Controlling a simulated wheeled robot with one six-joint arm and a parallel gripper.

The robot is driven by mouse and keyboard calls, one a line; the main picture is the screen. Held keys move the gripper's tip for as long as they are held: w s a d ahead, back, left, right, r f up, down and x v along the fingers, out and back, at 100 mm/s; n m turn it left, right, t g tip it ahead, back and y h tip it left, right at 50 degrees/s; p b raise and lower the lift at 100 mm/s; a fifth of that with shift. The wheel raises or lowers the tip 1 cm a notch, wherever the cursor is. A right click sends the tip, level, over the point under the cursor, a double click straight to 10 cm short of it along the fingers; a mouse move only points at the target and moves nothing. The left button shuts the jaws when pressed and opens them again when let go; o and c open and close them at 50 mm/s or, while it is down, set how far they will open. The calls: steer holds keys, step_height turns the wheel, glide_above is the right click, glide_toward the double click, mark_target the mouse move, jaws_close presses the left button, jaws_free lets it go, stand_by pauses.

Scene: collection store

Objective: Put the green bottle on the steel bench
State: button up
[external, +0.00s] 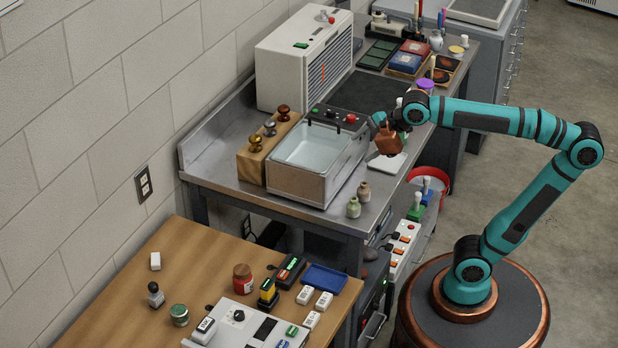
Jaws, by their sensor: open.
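A small pale green bottle (353,207) stands upright on the steel bench (235,190), near its front right corner. A similar small bottle (363,189), more beige, stands just behind it. My gripper (388,142) is above the right edge of the bench, behind and to the right of both bottles and apart from them. Its fingers are small and partly hidden by the wrist, and I see nothing held in it.
A water bath (310,165) and a wooden block with knobs (268,150) stand left of the bottles. A white pad (388,162) lies below my gripper. A wooden table (120,290) with jars and small devices is in front. A red-rimmed bin (430,180) stands right.

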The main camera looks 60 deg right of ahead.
steer(key=s+d+r+m+t+h, duration=0.1)
steer(key=s+d+r+m+t, duration=0.1)
steer(key=m, duration=0.5)
steer(key=s+d+r+m+t+h, duration=0.1)
steer(key=s+d+r+m+t, duration=0.1)
steer(key=s+d+m+t, duration=0.3)
steer(key=d+m+t, duration=0.2)
steer(key=d, duration=0.2)
steer(key=shift+d+r+h, duration=0.2)
steer(key=shift+r+h, duration=0.1)
steer(key=shift+r, duration=0.1)
